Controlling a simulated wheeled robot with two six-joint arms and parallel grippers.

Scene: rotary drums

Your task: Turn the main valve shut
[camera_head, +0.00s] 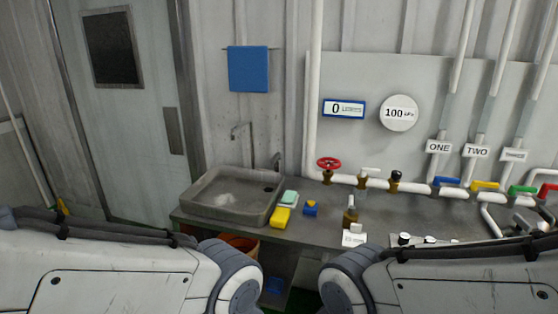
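A valve with a red round handwheel (329,163) sits on a brass body at the left end of the white pipe, above the back of the counter. To its right on the same pipe are a valve with a white handle (370,172) and one with a black knob (396,177). No label marking the main valve is readable. My two arms cross the bottom of the view from left and right. Neither gripper is in view.
A grey counter (330,220) holds a sink (232,195), a yellow sponge (280,217) and a brown bottle (350,215). A blue "0" display (344,107) and a round "100" gauge (399,113) hang above. Blue (446,181), yellow (485,185) and green (522,190) handles are right.

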